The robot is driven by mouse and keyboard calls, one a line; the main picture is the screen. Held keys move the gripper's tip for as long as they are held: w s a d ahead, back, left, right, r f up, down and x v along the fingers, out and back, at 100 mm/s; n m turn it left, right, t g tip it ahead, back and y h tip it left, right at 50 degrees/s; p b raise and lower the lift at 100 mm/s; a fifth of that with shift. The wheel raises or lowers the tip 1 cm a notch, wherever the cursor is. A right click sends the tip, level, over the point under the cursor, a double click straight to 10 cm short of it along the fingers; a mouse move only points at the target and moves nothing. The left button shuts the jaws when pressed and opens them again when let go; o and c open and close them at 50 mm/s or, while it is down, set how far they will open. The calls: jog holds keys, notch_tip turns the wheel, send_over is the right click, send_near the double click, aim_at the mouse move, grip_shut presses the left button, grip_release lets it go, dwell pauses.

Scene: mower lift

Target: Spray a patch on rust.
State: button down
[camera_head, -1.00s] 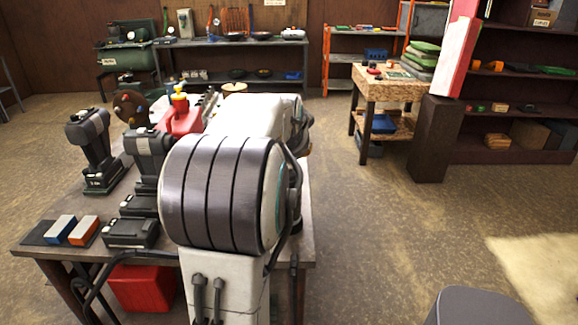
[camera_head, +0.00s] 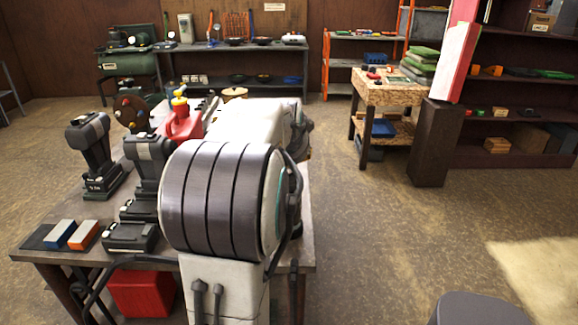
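I cannot make out a spray can or a rust patch for certain. My white arm with its large dark-banded joint stands in front and reaches away over the workbench (camera_head: 60,243). It covers the bench's right half. My gripper is hidden behind the arm. A red can with a yellow top (camera_head: 181,118) stands on the far part of the bench, left of my arm. A round brown disc-like thing (camera_head: 130,112) is beside it. A round tan thing (camera_head: 234,93) shows just beyond the arm.
Two cordless drills (camera_head: 92,155) and a mat with a blue and an orange block (camera_head: 84,235) are on the bench. A red box (camera_head: 143,290) is beneath. A small wooden table (camera_head: 393,92), a dark post (camera_head: 433,140) and shelves stand at the right.

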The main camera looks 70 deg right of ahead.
jog(key=shift+f, duration=0.2)
dwell(0.4)
jog(key=shift+f+b, duration=0.3)
jog(key=shift+b, duration=0.2)
jog(key=shift+r, duration=0.35)
jog(key=shift+r+p, duration=0.1)
jog(key=shift+p, duration=0.2)
jog(key=shift+r+p, duration=2.35)
jog(key=shift+r, duration=0.7)
jog(key=shift+f, duration=0.1)
